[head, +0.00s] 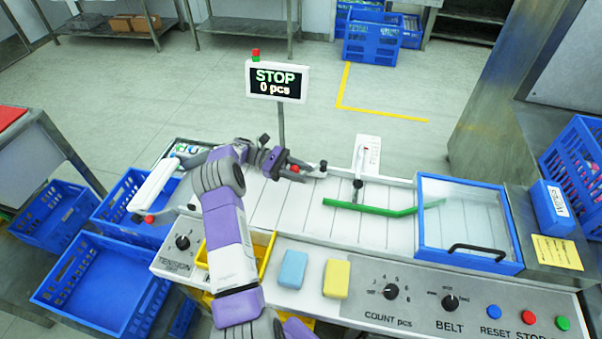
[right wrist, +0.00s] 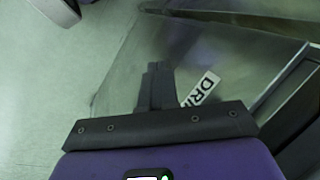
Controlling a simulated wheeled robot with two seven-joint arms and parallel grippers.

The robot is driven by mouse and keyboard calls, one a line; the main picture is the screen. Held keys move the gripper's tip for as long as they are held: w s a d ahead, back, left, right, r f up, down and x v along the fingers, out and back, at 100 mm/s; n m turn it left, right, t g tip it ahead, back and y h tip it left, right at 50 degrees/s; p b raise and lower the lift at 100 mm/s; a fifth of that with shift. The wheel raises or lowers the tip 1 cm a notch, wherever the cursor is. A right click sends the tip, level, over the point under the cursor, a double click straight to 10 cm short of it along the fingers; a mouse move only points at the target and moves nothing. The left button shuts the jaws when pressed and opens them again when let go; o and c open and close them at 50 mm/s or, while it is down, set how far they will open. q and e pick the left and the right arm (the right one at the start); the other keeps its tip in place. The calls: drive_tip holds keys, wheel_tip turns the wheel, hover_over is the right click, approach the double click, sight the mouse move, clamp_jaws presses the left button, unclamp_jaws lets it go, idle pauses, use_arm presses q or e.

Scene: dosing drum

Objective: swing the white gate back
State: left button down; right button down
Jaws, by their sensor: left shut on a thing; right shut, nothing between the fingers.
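My left gripper (head: 294,168) reaches over the far side of the belt (head: 265,210) and is shut on a small red knob. A short white piece, which looks like the white gate (head: 312,172), runs right from the knob to a dark pivot (head: 323,164); the fingers hide part of it. A green bar (head: 385,210) lies across the belt farther right, apart from the gripper. My right gripper (right wrist: 157,87) is shut and empty in the right wrist view, over a metal surface; it is not seen in the head view.
A STOP / 0 pcs display (head: 277,81) stands behind the belt. A blue-framed clear cover (head: 468,224) closes the belt's right end. Blue and yellow blocks (head: 292,269) sit in front, beside the control panel (head: 430,305). Blue crates (head: 100,277) stand at left.

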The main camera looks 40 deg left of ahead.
use_arm(q)
drive_tip(key=shift+r, duration=0.1)
drive_tip(key=c, duration=0.8)
unclamp_jaws()
wheel_tip(320, 180, up, 10)
drive_tip(key=shift+f+p, duration=0.1)
drive_tip(key=shift+p, duration=0.9)
